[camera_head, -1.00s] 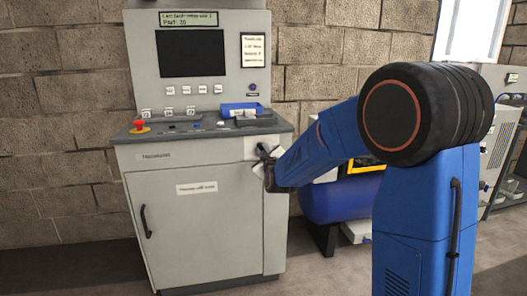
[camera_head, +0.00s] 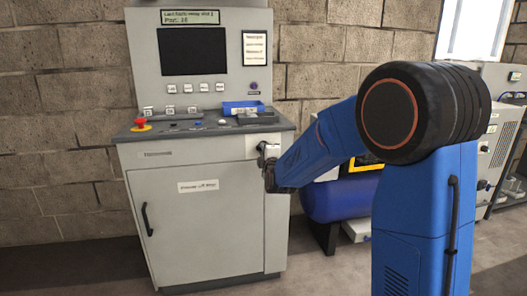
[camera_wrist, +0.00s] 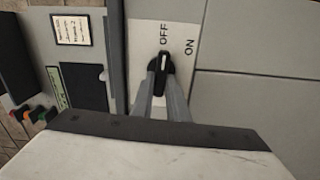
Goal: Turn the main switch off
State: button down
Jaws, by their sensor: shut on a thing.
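The main switch (camera_wrist: 164,66) is a black rotary knob with a white pointer line, on a pale plate (camera_wrist: 141,38) marked OFF and ON. In the wrist view the pointer line stands upright, toward the OFF lettering; ON is to the right of it. My gripper (camera_wrist: 162,80) is shut on the knob, one grey finger on each side. In the head view my gripper (camera_head: 267,158) is at the upper right of the cabinet front, and it mostly hides the switch there.
The grey control cabinet (camera_head: 228,232) has a door with a black handle. A blue tank (camera_head: 335,200) stands right of the cabinet, behind my arm. Floor at left is clear.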

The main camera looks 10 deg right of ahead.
jog(key=shift+f+n, duration=0.15)
jog(key=shift+n, duration=0.35)
jog(key=c, duration=1.7)
grip_release()
jog(key=shift+s, duration=0.1)
jog(key=s, duration=1.7)
jog(key=shift+s, duration=0.15)
jog(key=shift+s, duration=0.1)
